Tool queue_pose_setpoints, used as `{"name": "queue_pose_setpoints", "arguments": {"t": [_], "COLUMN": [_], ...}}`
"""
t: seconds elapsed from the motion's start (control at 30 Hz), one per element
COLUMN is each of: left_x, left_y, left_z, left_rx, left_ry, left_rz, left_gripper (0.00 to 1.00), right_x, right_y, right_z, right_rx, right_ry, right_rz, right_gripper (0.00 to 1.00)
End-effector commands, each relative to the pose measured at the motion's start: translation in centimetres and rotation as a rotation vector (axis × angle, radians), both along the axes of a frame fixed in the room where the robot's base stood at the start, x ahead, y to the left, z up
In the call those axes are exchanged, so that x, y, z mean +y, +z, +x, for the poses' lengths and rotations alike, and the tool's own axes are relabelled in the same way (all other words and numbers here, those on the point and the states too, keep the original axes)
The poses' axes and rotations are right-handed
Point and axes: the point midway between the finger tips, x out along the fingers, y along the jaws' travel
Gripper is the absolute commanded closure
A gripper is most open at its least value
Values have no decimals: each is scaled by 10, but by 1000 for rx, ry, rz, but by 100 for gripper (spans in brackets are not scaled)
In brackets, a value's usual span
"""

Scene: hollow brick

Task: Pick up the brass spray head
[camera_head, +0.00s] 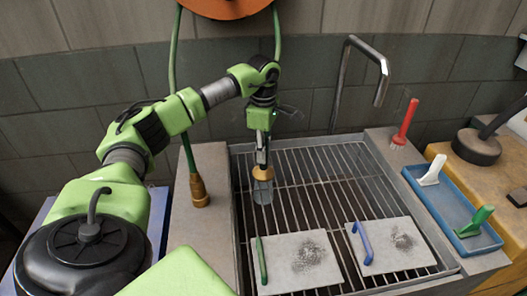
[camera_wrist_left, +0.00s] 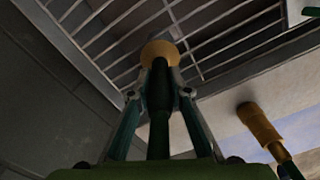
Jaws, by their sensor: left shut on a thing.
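My left gripper (camera_head: 262,158) points down over the metal grate. It is shut on the dark green stem of the brass spray head (camera_head: 262,173). In the left wrist view, the gripper fingers (camera_wrist_left: 160,85) close around that stem, and the round brass spray head (camera_wrist_left: 160,51) shows just beyond them. Below the brass part is a pale see-through cylinder shape (camera_head: 262,192); whether it touches the grate I cannot tell. My right gripper is not in view.
A hose with a brass end (camera_head: 199,190) hangs left of the grate (camera_head: 325,190). Two grey plates with a green handle (camera_head: 262,262) and a blue handle (camera_head: 361,243) lie in front. A tap (camera_head: 368,55), red brush (camera_head: 405,122) and blue tray (camera_head: 440,200) stand behind and right.

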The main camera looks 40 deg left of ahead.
Motion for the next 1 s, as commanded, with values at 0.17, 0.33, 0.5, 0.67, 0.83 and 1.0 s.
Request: {"name": "queue_pose_setpoints", "arguments": {"t": [0.17,0.33,0.5,0.67,0.83,1.0], "left_x": [0,-12,-35,-60,-84,-100], "left_y": [16,46,79,99,116,124], "left_z": [1,-8,-25,-47,-66,-78], "left_rx": [-6,-8,-7,-5,-5,-3], "left_ry": [0,-4,-5,-5,-4,-1], "left_rz": [-1,0,0,2,2,1], "left_gripper": [100,100,100,100,100,100], "right_x": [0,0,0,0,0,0], "right_y": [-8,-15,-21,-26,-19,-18], "right_z": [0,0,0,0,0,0], "right_rx": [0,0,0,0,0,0], "right_ry": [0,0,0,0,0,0], "right_rz": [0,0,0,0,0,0], "right_gripper": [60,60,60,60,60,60]}}
